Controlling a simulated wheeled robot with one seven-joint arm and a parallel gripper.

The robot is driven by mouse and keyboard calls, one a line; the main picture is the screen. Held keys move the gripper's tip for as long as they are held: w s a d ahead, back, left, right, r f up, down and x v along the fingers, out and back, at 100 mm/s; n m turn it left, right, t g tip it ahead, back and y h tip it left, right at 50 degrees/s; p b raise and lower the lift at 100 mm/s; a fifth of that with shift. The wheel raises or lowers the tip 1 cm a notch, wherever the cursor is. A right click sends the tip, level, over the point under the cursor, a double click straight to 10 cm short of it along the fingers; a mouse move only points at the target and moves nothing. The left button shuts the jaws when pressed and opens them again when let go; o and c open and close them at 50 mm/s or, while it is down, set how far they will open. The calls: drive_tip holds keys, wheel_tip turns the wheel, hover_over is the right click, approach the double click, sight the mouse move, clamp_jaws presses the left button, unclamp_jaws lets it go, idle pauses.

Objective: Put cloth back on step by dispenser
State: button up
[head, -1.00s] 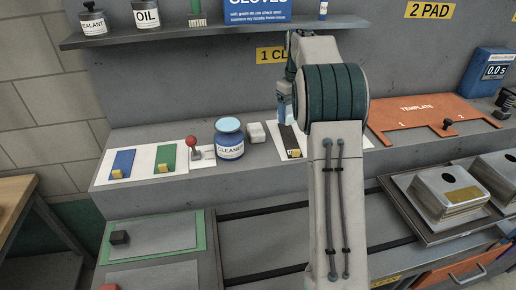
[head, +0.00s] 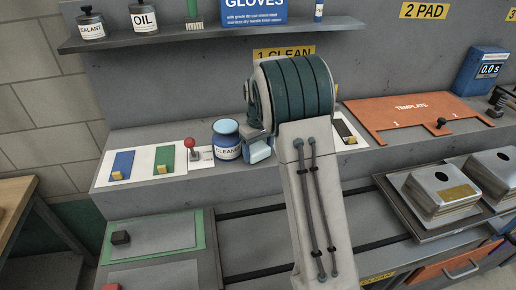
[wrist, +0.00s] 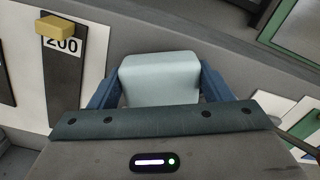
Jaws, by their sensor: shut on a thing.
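My gripper (wrist: 162,72) is shut on a pale blue-white cloth (wrist: 160,84), a soft block between its two blue fingers. In the head view a pale blue piece, seemingly the cloth (head: 259,151), shows below my wrist at the step's front edge. The dispenser (head: 229,147), a blue-topped jar labelled CLEANER, stands on the grey step (head: 120,140) just left of my gripper. Most of my gripper is hidden behind my arm in the head view. I cannot tell whether the cloth touches the step.
A white card with blue and green strips (head: 163,163) and a red-knobbed lever (head: 191,146) lie left of the dispenser. A black strip marked 200 (wrist: 63,80) is right of my arm in the head view. An orange template (head: 405,115) lies further right. A shelf (head: 215,32) overhangs behind.

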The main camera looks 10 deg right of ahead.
drive_tip(key=shift+f, duration=0.2)
drive_tip(key=o, duration=0.9)
drive_tip(key=shift+f, duration=0.1)
drive_tip(key=shift+o, duration=0.2)
